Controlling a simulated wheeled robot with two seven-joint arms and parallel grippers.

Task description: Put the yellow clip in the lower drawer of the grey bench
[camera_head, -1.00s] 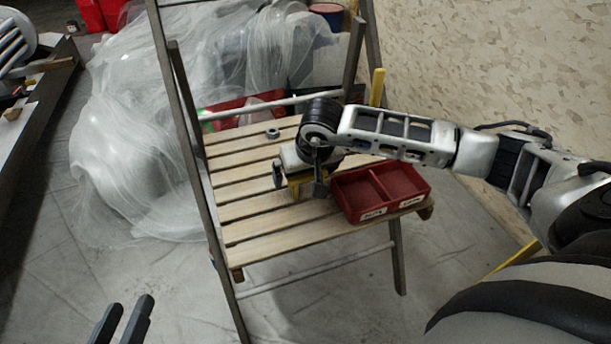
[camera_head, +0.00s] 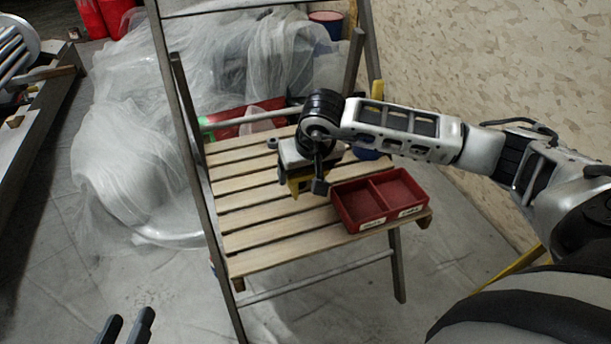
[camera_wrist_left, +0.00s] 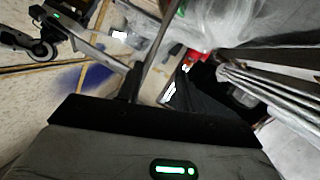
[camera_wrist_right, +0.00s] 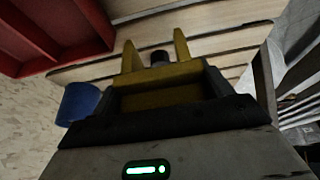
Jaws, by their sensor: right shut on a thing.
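My right gripper (camera_head: 302,183) is shut on the yellow clip (camera_head: 297,184) and holds it over the slatted wooden seat, left of a red tray. In the right wrist view the clip (camera_wrist_right: 165,95) lies across the jaws, with two prongs pointing away. My left gripper (camera_head: 126,328) is at the bottom left edge, its two fingers apart with nothing seen between them. A grey, dark-edged bench-like surface (camera_head: 34,126) is partly in view at the far left. No drawer can be made out on it.
The red two-compartment tray (camera_head: 364,212) sits at the seat's front right. A blue round object (camera_head: 367,154) is behind my right forearm. Clear plastic sheeting (camera_head: 125,150) is heaped behind; sheeted floor lies between seat and bench.

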